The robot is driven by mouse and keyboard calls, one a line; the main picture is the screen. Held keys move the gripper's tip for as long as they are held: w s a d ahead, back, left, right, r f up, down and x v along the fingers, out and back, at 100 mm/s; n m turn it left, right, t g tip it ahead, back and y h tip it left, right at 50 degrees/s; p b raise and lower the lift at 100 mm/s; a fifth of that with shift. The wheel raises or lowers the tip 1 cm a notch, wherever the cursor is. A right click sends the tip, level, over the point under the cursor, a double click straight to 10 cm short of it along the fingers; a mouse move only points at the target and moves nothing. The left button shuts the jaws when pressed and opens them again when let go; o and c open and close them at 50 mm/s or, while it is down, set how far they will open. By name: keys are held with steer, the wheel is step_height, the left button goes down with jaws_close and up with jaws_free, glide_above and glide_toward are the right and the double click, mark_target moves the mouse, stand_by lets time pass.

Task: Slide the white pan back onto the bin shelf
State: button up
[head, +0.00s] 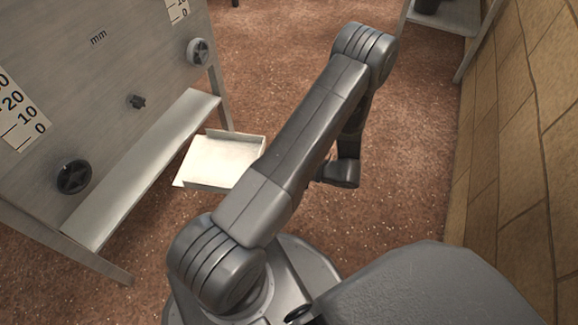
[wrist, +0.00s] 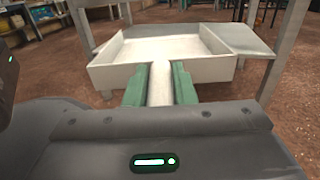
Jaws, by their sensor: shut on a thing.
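The white pan (head: 222,160) is a shallow open tray beside the right edge of the bin shelf (head: 140,170) in the head view. In the wrist view the pan (wrist: 165,70) lies straight ahead, roughly level and empty. My gripper (wrist: 160,82) has its green fingers shut on the pan's pale handle (wrist: 161,92) at the near wall. The shelf (wrist: 242,40) shows behind and to the right of the pan there. Whether the pan's far end touches the shelf I cannot tell. In the head view my arm hides the gripper and handle.
A grey panel (head: 100,60) with scales and dark knobs stands over the shelf on legs. A table leg (wrist: 285,50) rises right of the pan in the wrist view. A tan wall (head: 530,130) runs along the right. Brown floor (head: 400,170) between is open.

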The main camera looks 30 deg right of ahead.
mark_target(242, 170)
steer(key=w+a+f, duration=0.2)
steer(key=w+a+f+b, duration=0.1)
steer(key=w+a, duration=0.1)
steer(key=a, duration=0.1)
steer(key=w+a+f+b, duration=0.1)
steer(key=w+a+f, duration=0.1)
steer(key=w+a, duration=0.1)
steer(key=shift+a+f, duration=0.2)
steer(key=shift+f, duration=0.15)
steer(key=f+x, duration=0.3)
steer(key=x, duration=1.9)
steer(key=shift+w+a+r, duration=0.1)
steer(key=o, duration=1.1)
steer(key=shift+c, duration=0.2)
steer(key=p+v, duration=0.3)
steer(key=v, duration=1.1)
steer(key=shift+w, duration=0.1)
